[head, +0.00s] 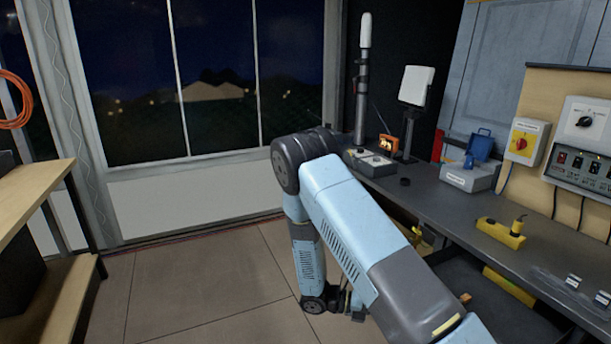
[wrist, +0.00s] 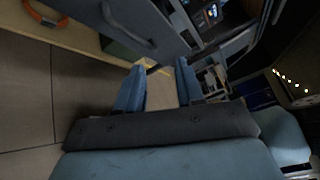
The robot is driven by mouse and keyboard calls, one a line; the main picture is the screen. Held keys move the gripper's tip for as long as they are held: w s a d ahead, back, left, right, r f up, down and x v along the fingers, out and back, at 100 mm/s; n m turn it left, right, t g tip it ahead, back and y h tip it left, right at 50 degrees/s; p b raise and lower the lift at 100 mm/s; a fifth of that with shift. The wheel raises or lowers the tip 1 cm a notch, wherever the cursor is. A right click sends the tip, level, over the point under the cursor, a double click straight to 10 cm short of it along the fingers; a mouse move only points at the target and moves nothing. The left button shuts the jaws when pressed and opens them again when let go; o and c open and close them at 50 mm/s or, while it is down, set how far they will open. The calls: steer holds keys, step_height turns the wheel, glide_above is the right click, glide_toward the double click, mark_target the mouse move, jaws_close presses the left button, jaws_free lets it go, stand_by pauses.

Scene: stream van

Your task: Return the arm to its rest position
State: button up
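My arm crosses the head view from the lower right. It bends at a dark elbow and its blue forearm hangs down over the floor, in front of the bench. The dark wrist end is low near the floor, and my fingers cannot be made out clearly there. In the wrist view my gripper (wrist: 160,64) shows two blue fingers standing apart, with nothing held between them.
A dark workbench (head: 408,190) runs along the right, with a blue-topped grey box (head: 468,178) and a yellow device (head: 501,233) on it. A wooden bench (head: 30,195) stands at the left. Tiled floor (head: 200,285) between them is clear.

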steer(key=s+d+r+m+y, duration=0.1)
steer(key=s+r+m+y, duration=0.2)
steer(key=r+m+y, duration=0.65)
steer(key=s+r+m+y, duration=0.2)
steer(key=r+m, duration=0.5)
steer(key=r, duration=0.8)
steer(key=s+r+m+t+y, duration=0.5)
steer(key=s+r+m+t, duration=0.4)
steer(key=r, duration=0.7)
steer(key=s+m, duration=0.3)
steer(key=s, duration=0.1)
steer(key=shift+s+a+r, duration=0.3)
steer(key=shift+s+r, duration=0.05)
steer(key=shift+d, duration=0.1)
